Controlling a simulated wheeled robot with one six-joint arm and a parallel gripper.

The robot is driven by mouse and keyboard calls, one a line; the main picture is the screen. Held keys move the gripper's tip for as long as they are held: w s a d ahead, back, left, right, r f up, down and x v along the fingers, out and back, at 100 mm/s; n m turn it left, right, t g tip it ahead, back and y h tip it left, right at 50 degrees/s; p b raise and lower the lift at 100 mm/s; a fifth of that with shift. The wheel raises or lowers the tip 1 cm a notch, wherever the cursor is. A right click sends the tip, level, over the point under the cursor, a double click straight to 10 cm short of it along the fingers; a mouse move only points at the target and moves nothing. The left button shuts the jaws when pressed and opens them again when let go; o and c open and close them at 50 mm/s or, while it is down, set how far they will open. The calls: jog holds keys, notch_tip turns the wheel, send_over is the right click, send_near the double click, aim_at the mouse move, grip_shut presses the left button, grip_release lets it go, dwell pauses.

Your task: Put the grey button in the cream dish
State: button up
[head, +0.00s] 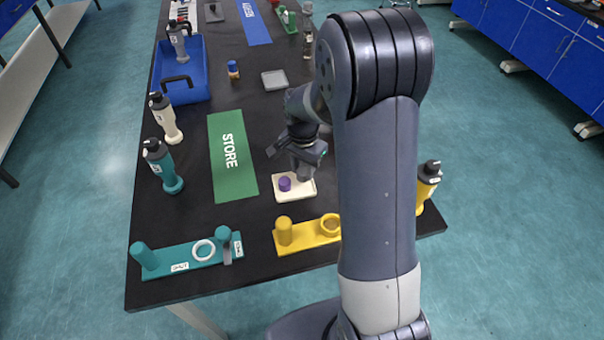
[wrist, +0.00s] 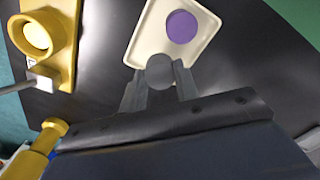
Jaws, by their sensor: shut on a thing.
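My gripper (head: 304,172) is shut on the grey button (wrist: 160,70), which shows as a round grey disc between the fingers in the wrist view. The cream dish (head: 305,193) lies on the black table, and it also shows in the wrist view (wrist: 150,40). A purple button (wrist: 182,27) sits in the dish, and it shows in the head view (head: 284,184) too. In the wrist view the grey button overlaps the dish's near edge; I cannot tell its height above the dish. My gripper hides part of the dish in the head view.
A yellow fixture (head: 306,233) and a teal fixture (head: 186,257) stand at the table's near side. A green STORE mat (head: 232,158) lies left of the dish. Bottles stand at the left, a yellow one (head: 427,185) at the right. A grey tray (head: 274,80) lies farther back.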

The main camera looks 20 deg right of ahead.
aim_at(303, 171)
jog(key=shift+f, duration=1.3)
jog(key=shift+f, duration=0.1)
jog(key=shift+f, duration=0.15)
jog(key=o, duration=1)
jog(key=shift+o, duration=0.2)
notch_tip(303, 171, up, 12)
jog(key=shift+r, duration=0.25)
